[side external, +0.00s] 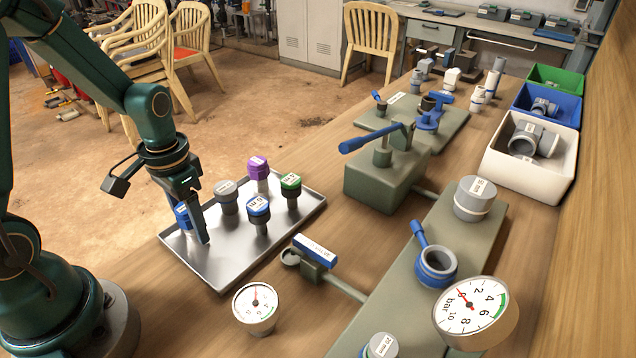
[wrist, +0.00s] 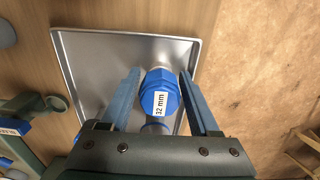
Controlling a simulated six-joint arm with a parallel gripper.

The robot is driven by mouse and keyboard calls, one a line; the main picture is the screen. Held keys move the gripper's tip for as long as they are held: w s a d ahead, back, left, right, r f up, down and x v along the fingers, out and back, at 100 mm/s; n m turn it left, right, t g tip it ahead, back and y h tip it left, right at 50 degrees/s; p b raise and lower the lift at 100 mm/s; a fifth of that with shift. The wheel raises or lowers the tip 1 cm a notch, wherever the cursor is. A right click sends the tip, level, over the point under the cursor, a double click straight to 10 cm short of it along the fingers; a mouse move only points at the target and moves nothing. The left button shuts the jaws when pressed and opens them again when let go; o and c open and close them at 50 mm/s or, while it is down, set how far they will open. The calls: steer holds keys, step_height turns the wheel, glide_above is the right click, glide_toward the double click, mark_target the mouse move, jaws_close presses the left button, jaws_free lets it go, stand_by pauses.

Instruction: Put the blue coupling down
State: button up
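The blue coupling (wrist: 160,95), labelled 32 mm, is between the two fingers of my gripper (wrist: 161,72) in the wrist view. A narrow gap shows beside it, so the fingers look parted around it. In the side view its blue cap (side external: 182,215) shows at the left end of the metal tray (side external: 232,270), partly hidden by a finger of my gripper (side external: 196,236). The fingers point down, with the tips close to the tray. The coupling appears to stand on the tray, but its base is hidden.
The tray also holds a grey coupling (side external: 227,196), a purple one (side external: 258,172), a green one (side external: 290,190) and another blue-capped one (side external: 258,213). A pressure gauge (side external: 256,305) and a blue-handled valve (side external: 315,252) stand right of the tray. The tray's front left is bare.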

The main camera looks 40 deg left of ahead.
steer(key=shift+r, duration=0.1)
step_height(320, 180, up, 10)
steer(key=shift+w+r, duration=0.1)
steer(key=shift+r, duration=0.1)
steer(key=shift+d+r, duration=0.1)
steer(key=shift+r, duration=0.8)
steer(key=s+d+r+t, duration=0.2)
steer(key=s+d+t, duration=0.3)
steer(key=d, duration=0.3)
steer(key=shift+s+r+t, duration=0.15)
steer(key=shift+s+t, duration=0.15)
steer(key=shift+s, duration=0.1)
steer(key=shift+o, duration=0.2)
steer(key=shift+a, duration=0.1)
